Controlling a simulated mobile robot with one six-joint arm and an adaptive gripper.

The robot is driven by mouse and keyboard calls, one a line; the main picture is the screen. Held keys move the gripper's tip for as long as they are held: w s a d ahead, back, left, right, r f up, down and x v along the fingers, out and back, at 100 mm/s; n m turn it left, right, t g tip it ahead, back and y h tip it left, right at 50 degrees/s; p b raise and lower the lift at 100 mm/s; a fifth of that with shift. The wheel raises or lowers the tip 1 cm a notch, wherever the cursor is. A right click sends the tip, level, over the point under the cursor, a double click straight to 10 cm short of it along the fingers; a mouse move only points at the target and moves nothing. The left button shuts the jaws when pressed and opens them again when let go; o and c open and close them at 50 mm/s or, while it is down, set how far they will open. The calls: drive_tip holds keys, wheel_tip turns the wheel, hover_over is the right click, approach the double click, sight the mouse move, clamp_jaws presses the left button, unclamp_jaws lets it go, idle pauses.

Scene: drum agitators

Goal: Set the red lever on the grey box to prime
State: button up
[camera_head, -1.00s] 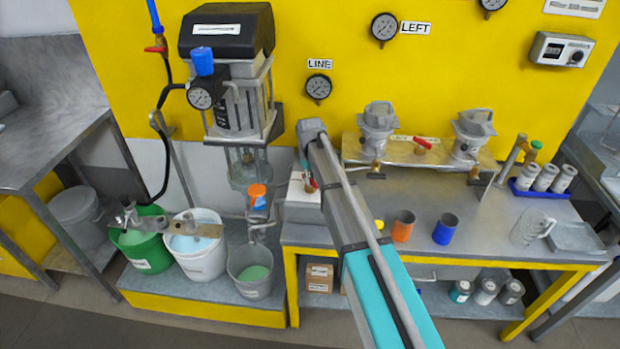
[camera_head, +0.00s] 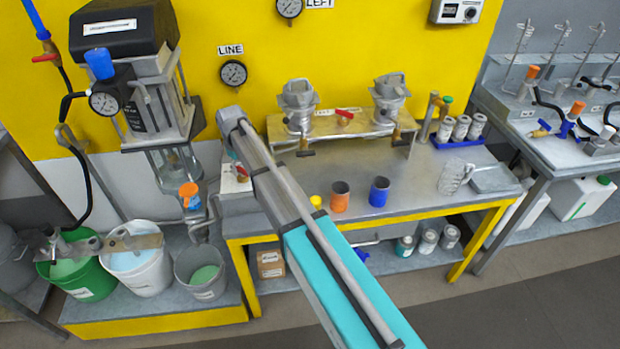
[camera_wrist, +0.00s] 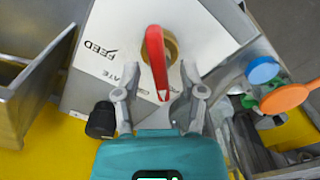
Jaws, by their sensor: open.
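The grey box (camera_head: 236,203) stands at the left end of the bench in the head view, with its red lever (camera_head: 241,172) partly behind my arm. In the wrist view the box's pale face (camera_wrist: 110,28) fills the upper middle. The red lever (camera_wrist: 156,58) sits on a brass hub (camera_wrist: 172,47), its tip pointing down the picture. "FEED" is printed to the left; another label, ending in "ATE", is partly covered. My gripper (camera_wrist: 159,77) is open, one finger on each side of the lever's tip. Contact cannot be told. The word "prime" is not readable.
An orange knob (camera_wrist: 285,96) and a blue knob (camera_wrist: 263,70) are right of my gripper in the wrist view. In the head view, orange (camera_head: 340,197) and blue (camera_head: 379,191) cups stand on the bench (camera_head: 420,180). A pump with buckets is at the left.

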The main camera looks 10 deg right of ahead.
sight(241, 168)
drive_tip(key=m, duration=0.8)
wheel_tip(241, 168, up, 14)
drive_tip(key=p, duration=1.4)
drive_tip(key=s+d+f+b, duration=0.3)
drive_tip(key=s+d, duration=1.7)
drive_tip(key=s, duration=0.2)
drive_tip(key=shift+d, duration=0.4)
drive_tip(key=s, duration=0.1)
drive_tip(key=s+d, duration=0.2)
drive_tip(key=s, duration=0.1)
drive_tip(key=shift+s+d+f, duration=0.1)
drive_tip(key=shift+f, duration=0.1)
drive_tip(key=shift+s, duration=0.1)
idle(1.6)
